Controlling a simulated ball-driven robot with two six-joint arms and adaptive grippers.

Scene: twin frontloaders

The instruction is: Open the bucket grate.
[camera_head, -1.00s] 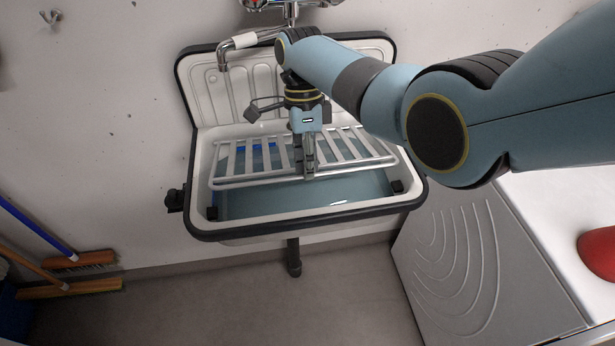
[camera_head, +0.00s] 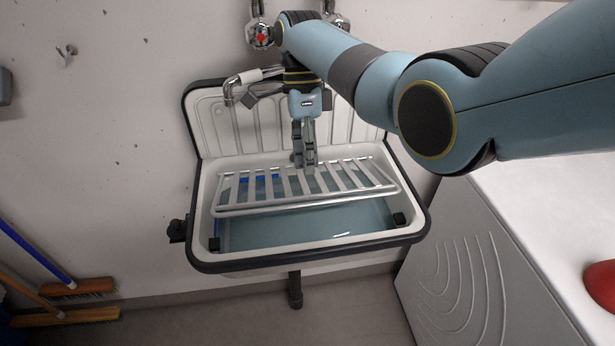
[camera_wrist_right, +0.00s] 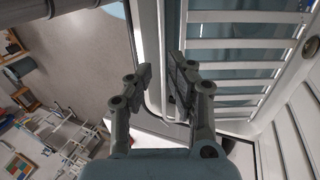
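The bucket grate (camera_head: 350,195), a light metal rack of several bars, spans the rear part of the white sink basin (camera_head: 205,215) in the head view. Blue-grey shows in the open basin in front of its front bar. I cannot tell whether the grate is slightly raised. My right gripper (camera_head: 305,163) is in front of the grate's middle from this viewpoint, near its back edge. In the wrist view, the right gripper (camera_wrist_right: 162,76) has its fingers apart, with no bar clearly held; the grate (camera_wrist_right: 235,75) fills the upper right. My left gripper is not in view.
A tap (camera_head: 230,90) and the upright back panel (camera_head: 215,125) stand behind the grate. A grey-white cabinet (camera_head: 465,270) with a red object (camera_head: 601,285) is at the right. Brooms (camera_head: 75,288) lean at the left. The floor in front is clear.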

